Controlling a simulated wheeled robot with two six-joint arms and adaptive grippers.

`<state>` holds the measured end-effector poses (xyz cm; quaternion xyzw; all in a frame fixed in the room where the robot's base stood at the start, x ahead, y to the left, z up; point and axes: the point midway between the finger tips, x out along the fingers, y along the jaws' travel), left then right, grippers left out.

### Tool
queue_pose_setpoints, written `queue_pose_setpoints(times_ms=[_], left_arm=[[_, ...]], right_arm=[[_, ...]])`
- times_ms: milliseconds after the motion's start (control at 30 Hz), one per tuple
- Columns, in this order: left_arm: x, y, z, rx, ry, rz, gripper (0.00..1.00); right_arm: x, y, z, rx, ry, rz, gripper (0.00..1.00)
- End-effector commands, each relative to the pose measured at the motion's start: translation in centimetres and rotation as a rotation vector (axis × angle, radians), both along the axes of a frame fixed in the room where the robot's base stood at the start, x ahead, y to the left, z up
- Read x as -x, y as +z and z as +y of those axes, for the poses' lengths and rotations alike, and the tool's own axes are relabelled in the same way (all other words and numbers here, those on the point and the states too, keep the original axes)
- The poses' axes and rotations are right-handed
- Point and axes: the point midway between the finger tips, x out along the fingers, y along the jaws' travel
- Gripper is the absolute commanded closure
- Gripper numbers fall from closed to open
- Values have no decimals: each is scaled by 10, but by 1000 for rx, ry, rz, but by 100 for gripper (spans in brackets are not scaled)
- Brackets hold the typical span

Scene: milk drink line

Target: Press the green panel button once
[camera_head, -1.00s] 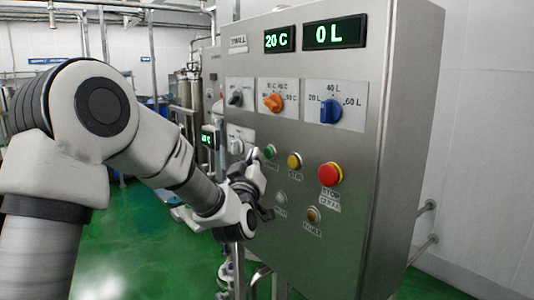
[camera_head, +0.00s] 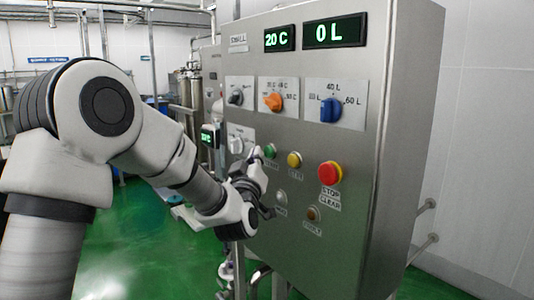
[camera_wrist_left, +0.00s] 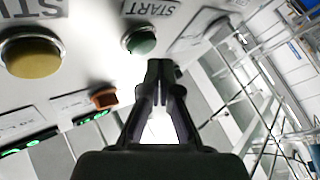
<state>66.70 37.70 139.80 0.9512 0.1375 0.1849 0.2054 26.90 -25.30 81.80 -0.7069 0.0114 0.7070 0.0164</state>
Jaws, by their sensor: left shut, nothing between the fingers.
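The green button (camera_head: 270,151) sits on the front of the steel control panel (camera_head: 345,250), left of the yellow button. In the left wrist view the green button (camera_wrist_left: 141,41) is under a label reading START, just beyond the fingertips. My left gripper (camera_head: 258,154) is at the panel's left part, with its tip close beside the green button. In the left wrist view the left gripper (camera_wrist_left: 160,68) is shut and empty. I cannot tell whether the tip touches the button. My right gripper is in neither view.
A yellow button (camera_head: 294,160) and a red stop button (camera_head: 330,173) sit to the right. Above are an orange knob (camera_head: 272,102), a blue knob (camera_head: 331,109) and displays reading 20 C (camera_head: 279,39) and 0 L (camera_head: 334,31). Small lamps sit below. Green floor lies left.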

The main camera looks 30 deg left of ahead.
Motion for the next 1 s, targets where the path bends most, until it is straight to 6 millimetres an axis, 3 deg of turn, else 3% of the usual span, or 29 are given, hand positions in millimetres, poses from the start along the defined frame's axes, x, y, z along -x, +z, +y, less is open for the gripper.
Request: queue_pose_setpoints(times_ms=[1000], left_arm=[[-8, 0, -3, 0, 0, 0, 100]], right_arm=[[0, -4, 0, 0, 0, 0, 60]])
